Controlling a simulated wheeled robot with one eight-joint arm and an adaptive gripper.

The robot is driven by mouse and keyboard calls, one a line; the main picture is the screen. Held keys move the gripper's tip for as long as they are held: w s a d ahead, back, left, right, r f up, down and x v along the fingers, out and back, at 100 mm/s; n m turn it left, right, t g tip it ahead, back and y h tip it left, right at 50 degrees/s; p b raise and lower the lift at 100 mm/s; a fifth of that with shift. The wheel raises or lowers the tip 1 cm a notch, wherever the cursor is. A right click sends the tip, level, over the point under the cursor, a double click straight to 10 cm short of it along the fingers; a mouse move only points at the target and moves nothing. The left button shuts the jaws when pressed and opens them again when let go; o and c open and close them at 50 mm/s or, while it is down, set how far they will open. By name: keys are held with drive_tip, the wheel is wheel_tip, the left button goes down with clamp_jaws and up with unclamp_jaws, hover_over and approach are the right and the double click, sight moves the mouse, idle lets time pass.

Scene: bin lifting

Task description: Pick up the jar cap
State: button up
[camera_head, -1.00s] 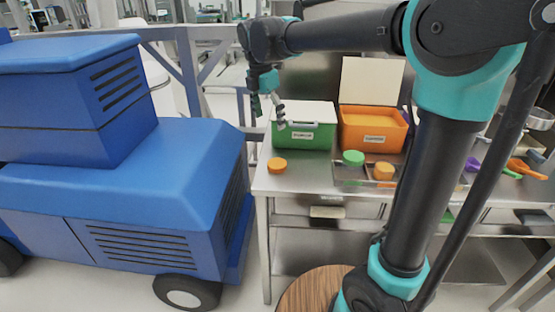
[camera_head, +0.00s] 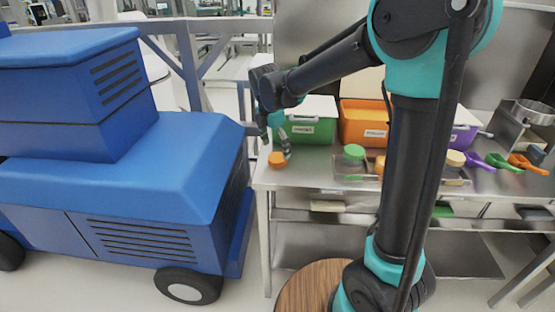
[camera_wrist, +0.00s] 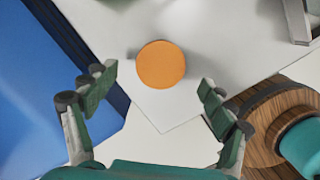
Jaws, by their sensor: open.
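The orange jar cap (camera_head: 277,159) lies flat on the metal table near its left front corner. In the wrist view the cap (camera_wrist: 161,64) is a round orange disc, just beyond the fingertips and centred between them. My gripper (camera_head: 276,147) is open and empty, pointing down just above the cap in the head view. In the wrist view my gripper (camera_wrist: 156,88) has its two green-padded fingers spread wide, one on each side, apart from the cap.
A green bin (camera_head: 316,131) and an orange bin (camera_head: 362,124) stand behind. A jar with a green lid (camera_head: 354,152) stands to the right in a tray. A blue machine (camera_head: 190,160) is close beside the table's left edge. Purple (camera_head: 477,161) and orange scoops (camera_head: 526,163) lie far right.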

sight(278, 157)
drive_tip(key=shift+w+d+f, duration=0.1)
drive_tip(key=shift+f, duration=0.75)
drive_tip(key=shift+w+d+f, duration=0.1)
drive_tip(key=shift+f, duration=0.75)
drive_tip(key=c, duration=0.9)
drive_tip(key=shift+r, duration=0.1)
